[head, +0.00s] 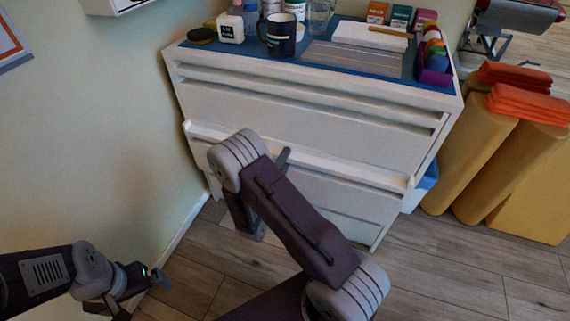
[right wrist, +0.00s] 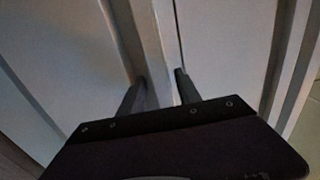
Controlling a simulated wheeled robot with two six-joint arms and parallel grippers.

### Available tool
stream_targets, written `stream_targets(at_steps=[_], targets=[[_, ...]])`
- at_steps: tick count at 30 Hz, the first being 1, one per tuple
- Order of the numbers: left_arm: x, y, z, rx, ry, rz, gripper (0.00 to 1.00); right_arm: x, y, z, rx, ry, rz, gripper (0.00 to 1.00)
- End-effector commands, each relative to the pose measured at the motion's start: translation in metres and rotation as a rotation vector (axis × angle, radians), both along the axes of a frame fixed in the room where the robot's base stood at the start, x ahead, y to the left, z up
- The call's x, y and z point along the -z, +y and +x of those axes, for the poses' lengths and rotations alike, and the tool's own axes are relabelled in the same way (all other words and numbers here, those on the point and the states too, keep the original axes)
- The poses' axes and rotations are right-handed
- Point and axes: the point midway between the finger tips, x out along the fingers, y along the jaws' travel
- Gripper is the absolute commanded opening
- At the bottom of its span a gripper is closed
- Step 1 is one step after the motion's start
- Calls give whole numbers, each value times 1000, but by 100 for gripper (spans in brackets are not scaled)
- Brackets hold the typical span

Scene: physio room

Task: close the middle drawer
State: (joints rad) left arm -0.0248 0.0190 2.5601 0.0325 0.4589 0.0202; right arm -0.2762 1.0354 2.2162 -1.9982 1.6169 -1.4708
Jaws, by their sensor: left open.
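The white chest of drawers (head: 310,105) stands against the wall in the head view. Its middle drawer (head: 355,186) sticks out a little past the drawer above, with its upper edge showing as a ledge. My right arm crosses in front of it and hides part of its front. My right gripper shows in the right wrist view (right wrist: 160,88), its two fingers apart at a pale panel edge; I cannot tell whether they grip it. In the head view it is mostly hidden. My left gripper (head: 147,292) is open and empty at lower left, away from the chest.
The blue-covered top holds a dark mug (head: 279,35), a white bottle (head: 230,28), small boxes and a purple holder (head: 434,70). Yellow rolls (head: 470,150) with orange pads stand to the right. The wall is close on the left. Wooden floor (head: 450,270) is clear at lower right.

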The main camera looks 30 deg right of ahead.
Motion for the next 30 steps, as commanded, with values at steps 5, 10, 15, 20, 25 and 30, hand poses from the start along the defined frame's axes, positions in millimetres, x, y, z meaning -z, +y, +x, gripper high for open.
stream_targets(at_steps=[5,10,15,20,25,30], targets=[[1,0,0,0,0,0,100,-1,-2,3,-2,0,0,40],[1,0,0,0,0,0,100,-1,-2,2,-2,0,0,21],[1,0,0,0,0,0,100,0,-2,2,-1,1,2,0],[1,0,0,0,0,0,100,0,-2,2,-1,3,2,0],[1,0,0,0,0,0,100,1,-2,2,-1,4,3,0],[1,0,0,0,0,0,100,2,-2,2,-1,5,4,0]])
